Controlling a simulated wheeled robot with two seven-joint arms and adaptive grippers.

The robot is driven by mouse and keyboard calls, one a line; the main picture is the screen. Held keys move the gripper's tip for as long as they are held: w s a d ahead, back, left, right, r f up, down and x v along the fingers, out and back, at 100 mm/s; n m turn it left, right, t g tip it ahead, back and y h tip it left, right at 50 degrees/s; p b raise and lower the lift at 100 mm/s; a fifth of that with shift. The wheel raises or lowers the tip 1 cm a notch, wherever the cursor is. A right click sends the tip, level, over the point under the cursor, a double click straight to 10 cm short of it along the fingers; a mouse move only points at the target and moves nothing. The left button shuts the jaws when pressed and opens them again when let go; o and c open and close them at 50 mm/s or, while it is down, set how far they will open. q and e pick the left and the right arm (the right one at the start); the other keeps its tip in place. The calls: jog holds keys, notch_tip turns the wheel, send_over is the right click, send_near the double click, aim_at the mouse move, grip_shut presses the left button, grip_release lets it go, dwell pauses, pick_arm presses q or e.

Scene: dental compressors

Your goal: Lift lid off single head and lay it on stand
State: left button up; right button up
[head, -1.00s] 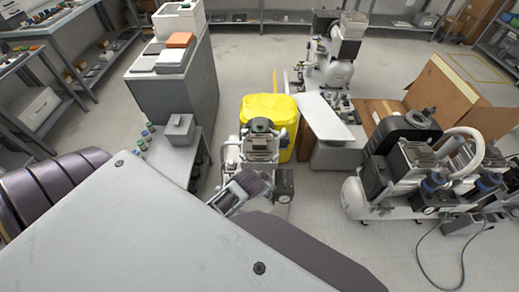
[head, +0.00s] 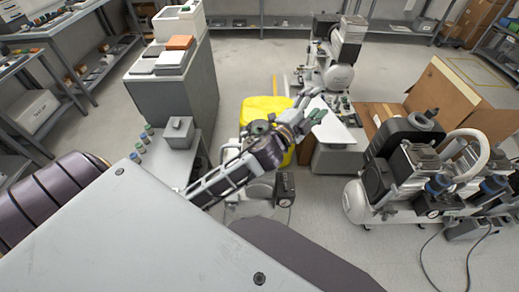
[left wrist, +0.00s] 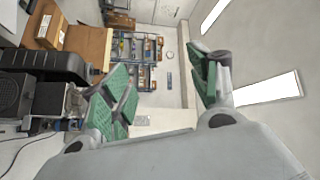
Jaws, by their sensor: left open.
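My left gripper (head: 310,112) is in the middle of the head view, with its green-padded fingers pointing up and right. In the left wrist view (left wrist: 163,88) its fingers are spread, with nothing between them. The single-head compressor (head: 250,207) stands on the floor below my left arm. The arm and gripper cover most of it, so I cannot make out its lid. A white-topped stand (head: 336,132) is right of the compressor, just beyond the fingers. I cannot tell whether the gripper touches anything. My right gripper is not in view.
A yellow bin (head: 268,106) stands behind the compressor. A grey bench (head: 176,164) with a small box and jars is at left, beside a grey cabinet (head: 178,100). Larger compressors (head: 410,165) and a cardboard box (head: 455,100) crowd the right. Floor is clear at lower centre right.

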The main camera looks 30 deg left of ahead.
pick_arm(q)
jog(key=d+r+m+h, duration=0.5)
jog(key=d+m+h, duration=0.15)
jog(key=m, duration=0.25)
jog(key=s+d+f+m+g+h, duration=0.2)
jog(key=d+m+g+h, duration=0.2)
jog(key=m+g, duration=0.3)
jog(key=s+d+f+m+g+h, duration=0.25)
jog(key=m+g, duration=0.25)
jog(key=m, duration=0.4)
jog(key=a+f+m+g+y, duration=0.5)
jog(key=a+f+m+y, duration=0.15)
jog(key=f, duration=0.45)
jog(key=w+a+f+g+y, duration=0.1)
jog(key=a+y, duration=0.9)
jog(key=a, duration=1.4)
jog(key=shift+w+a+f+m+g, duration=0.15)
jog(key=shift+w+f+m+g, duration=0.2)
jog(key=shift+f+m+g, duration=0.25)
